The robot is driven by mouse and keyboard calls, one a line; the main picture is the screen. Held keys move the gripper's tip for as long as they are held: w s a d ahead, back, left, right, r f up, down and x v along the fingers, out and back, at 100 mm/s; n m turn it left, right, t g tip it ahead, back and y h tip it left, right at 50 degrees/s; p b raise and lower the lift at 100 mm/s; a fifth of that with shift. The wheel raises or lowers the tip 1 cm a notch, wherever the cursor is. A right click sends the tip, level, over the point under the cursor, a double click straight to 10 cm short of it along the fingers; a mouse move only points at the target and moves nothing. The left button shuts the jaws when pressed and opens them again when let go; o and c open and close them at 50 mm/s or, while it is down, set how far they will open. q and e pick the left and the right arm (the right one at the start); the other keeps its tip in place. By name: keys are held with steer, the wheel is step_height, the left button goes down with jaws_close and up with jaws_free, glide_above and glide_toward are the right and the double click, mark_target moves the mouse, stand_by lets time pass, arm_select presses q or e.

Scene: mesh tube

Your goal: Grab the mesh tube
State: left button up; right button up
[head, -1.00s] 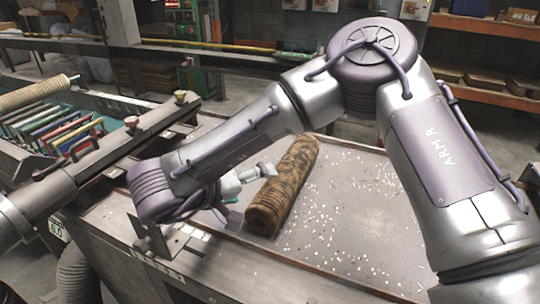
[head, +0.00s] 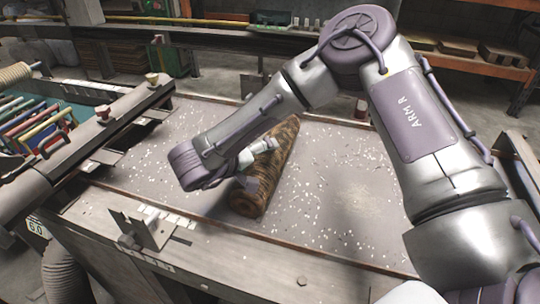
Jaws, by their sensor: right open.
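The mesh tube (head: 266,183) looks like a brown, dark-mottled cylinder. It lies on the speckled grey tray table (head: 340,215), its near end toward the front edge. My right arm reaches over from the right, and its wrist covers part of the tube's upper left side. My right gripper (head: 262,147) is open, with a light fingertip showing against the tube's upper part. The rest of the gripper is hidden behind the wrist, so I cannot tell whether it touches the tube. My left gripper is not in view.
A rack of coloured frames (head: 35,128) stands at the left beside a dark metal rail (head: 85,150). A small metal bracket (head: 145,230) stands on the table's front left edge. The tray right of the tube holds only scattered white bits. Shelves stand behind.

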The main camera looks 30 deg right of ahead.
steer(key=x, duration=0.2)
steer(key=shift+w+d+f, duration=0.2)
steer(key=shift+d, duration=0.05)
steer(key=shift+s+a, duration=0.1)
steer(key=shift+c, duration=1.2)
steer(key=c, duration=1.3)
steer(key=shift+c, duration=0.7)
steer(key=shift+r, duration=0.15)
